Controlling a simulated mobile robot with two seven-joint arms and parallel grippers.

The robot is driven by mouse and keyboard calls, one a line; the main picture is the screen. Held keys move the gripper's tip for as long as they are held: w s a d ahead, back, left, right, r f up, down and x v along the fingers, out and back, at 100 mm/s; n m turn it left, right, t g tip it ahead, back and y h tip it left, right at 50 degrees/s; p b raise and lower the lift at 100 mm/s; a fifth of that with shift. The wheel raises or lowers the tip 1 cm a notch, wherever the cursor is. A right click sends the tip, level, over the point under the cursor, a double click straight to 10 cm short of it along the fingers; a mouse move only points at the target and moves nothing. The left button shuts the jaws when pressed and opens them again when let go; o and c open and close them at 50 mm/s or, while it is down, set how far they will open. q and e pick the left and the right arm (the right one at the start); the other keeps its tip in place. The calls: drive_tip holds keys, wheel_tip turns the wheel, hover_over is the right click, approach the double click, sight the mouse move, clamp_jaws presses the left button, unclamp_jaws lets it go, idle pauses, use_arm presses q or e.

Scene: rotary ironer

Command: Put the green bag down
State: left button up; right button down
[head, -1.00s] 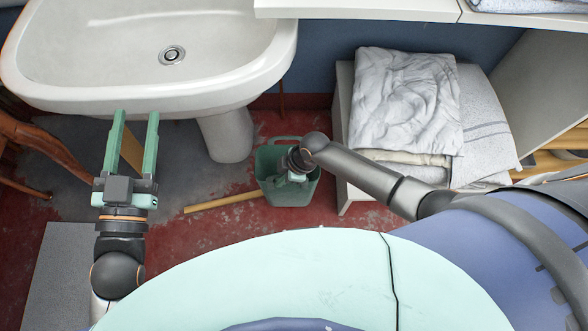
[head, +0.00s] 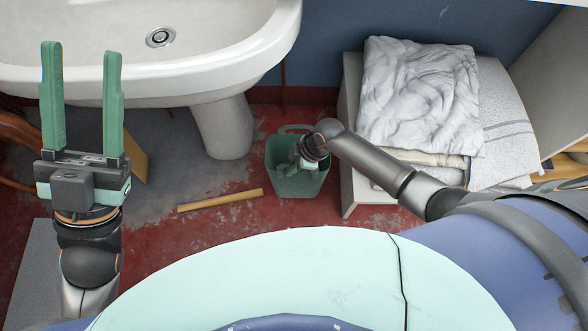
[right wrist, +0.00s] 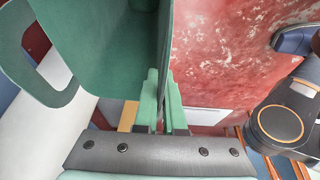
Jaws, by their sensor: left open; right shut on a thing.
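The green bag (head: 284,184) is an open-topped green container with a handle at its rim, upright, low between the sink and the white shelf. I cannot tell whether its base touches the floor. My right gripper (head: 304,168) reaches down to it from the right and is shut on its wall. In the right wrist view the fingers (right wrist: 164,100) pinch the bag's edge (right wrist: 110,50), and its handle loop shows at the left. My left gripper (head: 81,52) is open and empty, in front of the sink, well left of the bag.
A white sink (head: 225,50) on a pedestal (head: 224,128) stands behind. A wooden stick (head: 220,200) lies on the red floor (head: 235,230) left of the bag. A white shelf (head: 350,190) with folded cloths (head: 420,95) stands close on the right.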

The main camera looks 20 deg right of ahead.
sight(293, 182)
drive_tip(key=shift+w+d+f+b, duration=0.15)
drive_tip(key=shift+f+b, duration=0.2)
wheel_tip(293, 182, down, 3)
drive_tip(key=b, duration=0.3)
drive_tip(key=shift+w+d+f, duration=0.15)
drive_tip(key=shift+f, duration=0.05)
use_arm(q)
drive_tip(key=f, duration=0.4)
drive_tip(key=shift+w+f, duration=0.25)
drive_tip(key=shift+f, duration=0.1)
use_arm(e)
drive_tip(key=shift+r, duration=0.15)
use_arm(q)
drive_tip(key=shift+d, duration=0.1)
drive_tip(key=shift+f, duration=0.1)
use_arm(e)
drive_tip(key=c, duration=1.5)
unclamp_jaws()
drive_tip(key=shift+f+b, duration=0.25)
drive_tip(key=shift+b, duration=0.05)
drive_tip(key=o, duration=0.5)
drive_tip(key=shift+r, duration=0.1)
